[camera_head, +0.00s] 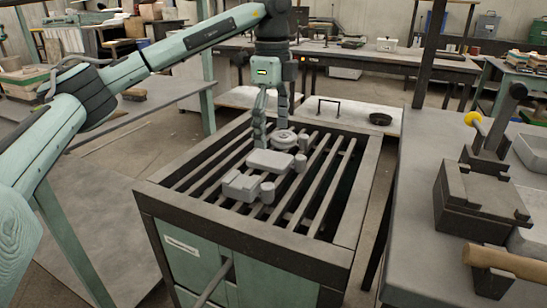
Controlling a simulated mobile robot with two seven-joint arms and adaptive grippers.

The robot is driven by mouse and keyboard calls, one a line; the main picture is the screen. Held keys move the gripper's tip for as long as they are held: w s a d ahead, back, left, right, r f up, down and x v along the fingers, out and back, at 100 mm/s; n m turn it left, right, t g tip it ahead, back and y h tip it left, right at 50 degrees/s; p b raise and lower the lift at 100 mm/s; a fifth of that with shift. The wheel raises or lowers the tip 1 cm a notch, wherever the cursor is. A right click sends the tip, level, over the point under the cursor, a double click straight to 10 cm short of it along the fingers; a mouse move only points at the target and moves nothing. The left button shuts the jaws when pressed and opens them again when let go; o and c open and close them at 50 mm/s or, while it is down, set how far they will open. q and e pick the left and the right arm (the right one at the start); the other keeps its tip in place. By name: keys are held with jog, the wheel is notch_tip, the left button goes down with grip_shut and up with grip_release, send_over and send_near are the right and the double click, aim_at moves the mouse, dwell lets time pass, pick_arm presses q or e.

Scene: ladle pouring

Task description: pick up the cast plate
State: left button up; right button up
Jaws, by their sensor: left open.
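The cast plate (270,162) is a grey casting made of a flat block, a round disc at its far end and several short stubs. It lies on the dark bars of a grated bench (345,232). My left gripper (270,134) points down at the far end of the casting, close to the round disc. Its fingers are apart, and I see nothing held between them. I cannot tell whether a finger touches the casting. My right gripper is not in view.
On the right, a grey table (425,190) holds a dark block-like fixture (480,200) and a wooden handle (505,262). A black dish (380,119) sits on a low surface behind the grate. Bare bars surround the casting.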

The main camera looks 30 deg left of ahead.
aim_at(272, 158)
pick_arm(q)
notch_tip(272, 158, down, 6)
jog(key=shift+w+a+r, duration=0.1)
jog(key=shift+r, duration=0.05)
jog(key=shift+r, duration=0.1)
jog(key=c, duration=1.5)
